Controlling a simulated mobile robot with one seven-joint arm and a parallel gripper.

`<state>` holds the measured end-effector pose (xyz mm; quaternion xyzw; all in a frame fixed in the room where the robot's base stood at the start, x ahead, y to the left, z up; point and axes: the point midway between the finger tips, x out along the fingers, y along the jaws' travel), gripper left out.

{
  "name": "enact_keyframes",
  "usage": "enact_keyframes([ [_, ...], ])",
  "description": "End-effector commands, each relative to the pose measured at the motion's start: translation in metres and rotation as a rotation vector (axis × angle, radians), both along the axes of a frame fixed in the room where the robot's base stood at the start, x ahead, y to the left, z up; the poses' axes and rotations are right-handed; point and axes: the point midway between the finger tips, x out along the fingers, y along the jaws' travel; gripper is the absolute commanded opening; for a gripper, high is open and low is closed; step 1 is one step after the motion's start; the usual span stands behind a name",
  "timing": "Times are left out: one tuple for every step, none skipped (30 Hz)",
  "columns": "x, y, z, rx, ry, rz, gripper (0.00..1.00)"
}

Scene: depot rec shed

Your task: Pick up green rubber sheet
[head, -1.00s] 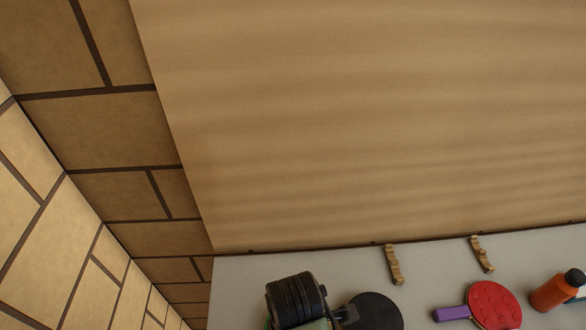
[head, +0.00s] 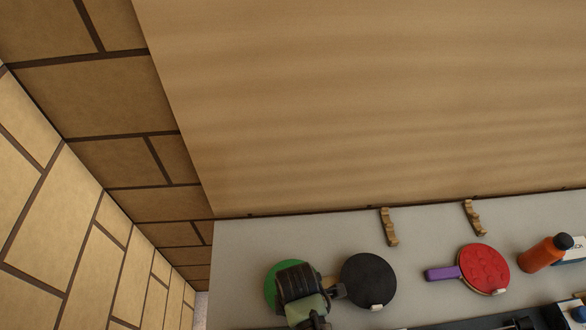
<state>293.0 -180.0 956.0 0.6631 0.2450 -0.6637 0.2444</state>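The green rubber sheet (head: 271,290) lies on the grey table top at the lower left of the head view. Its round left edge shows, and my arm hides much of the rest. My gripper (head: 298,280) is over the sheet, seen from above as a dark rounded wrist part. Its fingertips are hidden, so I cannot tell whether it is open or shut, or whether it touches the sheet.
A black paddle (head: 368,281) lies just right of my gripper. Farther right are a red paddle (head: 484,267) with a purple handle and an orange bottle (head: 545,253). Two wooden brackets (head: 390,227) (head: 475,218) stand at the table's back edge, before a wooden panel (head: 370,110).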

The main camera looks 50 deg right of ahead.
Motion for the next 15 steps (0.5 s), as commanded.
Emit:
enact_keyframes([
  [0.0003,-0.0002,-0.0006,-0.001,-0.001,0.0,0.46],
  [0.0003,-0.0002,-0.0007,-0.001,-0.001,0.0,0.46],
  [0.0003,-0.0002,-0.0007,-0.001,-0.001,0.0,0.46],
  [0.0003,-0.0002,-0.0006,-0.001,-0.001,0.0,0.46],
  [0.0003,-0.0002,-0.0006,-0.001,-0.001,0.0,0.46],
  [0.0003,-0.0002,-0.0005,-0.001,-0.001,0.0,0.46],
  [0.0004,-0.0002,-0.0005,-0.001,-0.001,0.0,0.41],
  [0.0004,-0.0002,-0.0004,-0.001,-0.001,0.0,0.35],
  [0.0004,-0.0002,-0.0004,-0.001,-0.001,0.0,0.28],
  [0.0004,-0.0002,-0.0004,-0.001,-0.001,0.0,0.23],
  [0.0004,-0.0002,-0.0004,-0.001,-0.001,0.0,0.17],
  [0.0004,-0.0002,-0.0003,-0.001,-0.001,0.0,0.1],
  [0.0004,-0.0002,-0.0003,-0.001,-0.001,0.0,0.05],
  [0.0004,-0.0002,-0.0003,-0.001,-0.001,0.0,0.0],
  [0.0004,-0.0002,-0.0003,-0.001,-0.001,0.0,0.0],
])
